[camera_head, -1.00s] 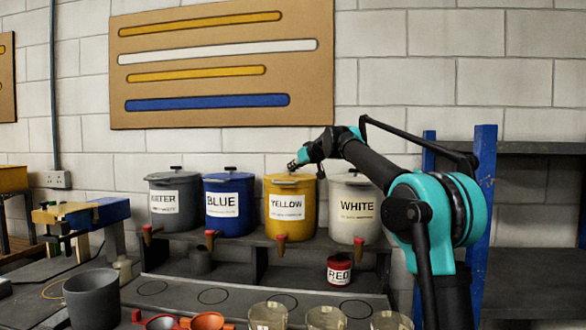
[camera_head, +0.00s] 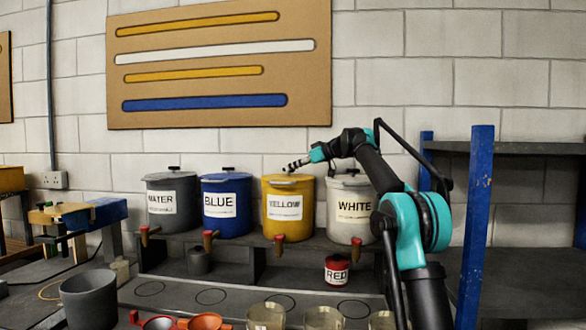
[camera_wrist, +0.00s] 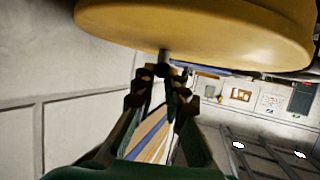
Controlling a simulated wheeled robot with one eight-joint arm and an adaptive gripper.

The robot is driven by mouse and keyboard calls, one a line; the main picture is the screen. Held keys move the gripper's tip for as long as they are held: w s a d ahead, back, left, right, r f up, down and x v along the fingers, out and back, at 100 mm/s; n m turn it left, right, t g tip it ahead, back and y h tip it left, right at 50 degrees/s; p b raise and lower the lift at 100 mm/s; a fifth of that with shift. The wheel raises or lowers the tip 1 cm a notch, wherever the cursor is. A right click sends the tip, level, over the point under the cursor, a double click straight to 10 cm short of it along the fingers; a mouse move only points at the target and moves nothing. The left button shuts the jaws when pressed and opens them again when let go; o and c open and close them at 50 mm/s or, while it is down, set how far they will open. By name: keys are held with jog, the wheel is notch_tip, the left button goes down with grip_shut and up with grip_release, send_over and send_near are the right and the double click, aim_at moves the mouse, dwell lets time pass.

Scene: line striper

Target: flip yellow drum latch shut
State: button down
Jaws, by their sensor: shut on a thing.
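The yellow drum (camera_head: 273,213), labelled YELLOW, stands third from left in the row of drums on the shelf. My gripper (camera_head: 290,166) comes in from the right, just over its lid, with the fingertips at the top of the drum. In the wrist view the yellow lid (camera_wrist: 200,28) fills the top. A short grey post (camera_wrist: 165,56), apparently part of the yellow drum latch, reaches from it to my gripper's fingertips (camera_wrist: 163,72). The fingers are shut on it. The rest of the latch is hidden, so I cannot tell its angle.
The water drum (camera_head: 173,222), blue drum (camera_head: 226,224) and white drum (camera_head: 351,229) stand alongside, with dark pieces on their lids. A red can (camera_head: 338,270) sits below. A blue rack post (camera_head: 474,215) is right of my arm.

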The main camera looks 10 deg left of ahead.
jog(key=shift+f, duration=0.1)
dwell(0.3)
jog(key=c, duration=1.6)
grip_release()
jog(key=shift+o, duration=0.2)
jog(key=shift+d, duration=0.1)
jog(key=v, duration=1.2)
